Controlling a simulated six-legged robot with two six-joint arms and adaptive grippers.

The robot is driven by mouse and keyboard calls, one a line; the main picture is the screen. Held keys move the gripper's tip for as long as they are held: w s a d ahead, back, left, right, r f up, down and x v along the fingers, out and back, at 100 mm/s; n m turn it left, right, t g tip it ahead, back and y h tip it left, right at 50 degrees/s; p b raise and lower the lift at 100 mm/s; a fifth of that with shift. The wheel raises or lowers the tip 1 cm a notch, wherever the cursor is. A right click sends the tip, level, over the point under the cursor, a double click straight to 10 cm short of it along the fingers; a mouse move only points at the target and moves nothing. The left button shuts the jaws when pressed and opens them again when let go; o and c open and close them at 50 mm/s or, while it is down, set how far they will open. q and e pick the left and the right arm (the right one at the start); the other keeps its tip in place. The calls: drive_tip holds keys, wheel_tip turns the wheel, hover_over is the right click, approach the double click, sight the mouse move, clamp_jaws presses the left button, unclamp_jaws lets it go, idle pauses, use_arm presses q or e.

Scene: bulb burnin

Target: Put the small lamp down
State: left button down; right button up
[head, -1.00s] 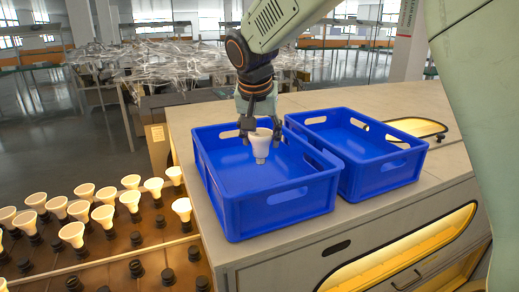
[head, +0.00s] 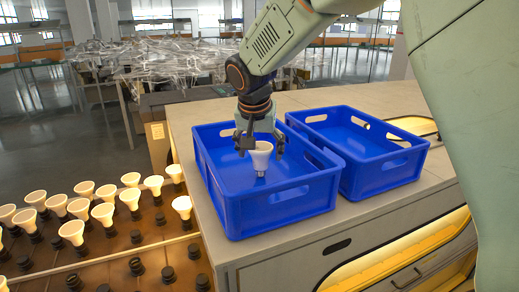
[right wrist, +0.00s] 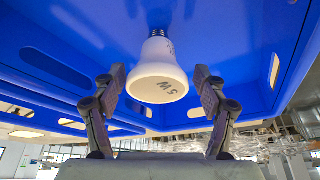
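The small lamp (head: 261,158) is a white reflector bulb inside the left blue crate (head: 285,212), wide face up and screw cap down. I cannot tell whether its cap touches the crate floor. My left gripper is not in view.
A second blue crate (head: 383,180) stands empty at the right on the same grey bench (head: 300,250). A rack (head: 115,262) with several white lamps and dark sockets is at the lower left. The crate walls stand close around my right gripper.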

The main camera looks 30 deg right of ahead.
drive_tip(key=shift+s+d+r, duration=0.1)
drive_tip(key=shift+s+r, duration=0.05)
drive_tip(key=shift+s, duration=0.1)
drive_tip(key=shift+r, duration=0.4)
drive_tip(key=b+v, duration=0.1)
drive_tip(key=v, duration=1)
drive_tip(key=shift+r, duration=0.2)
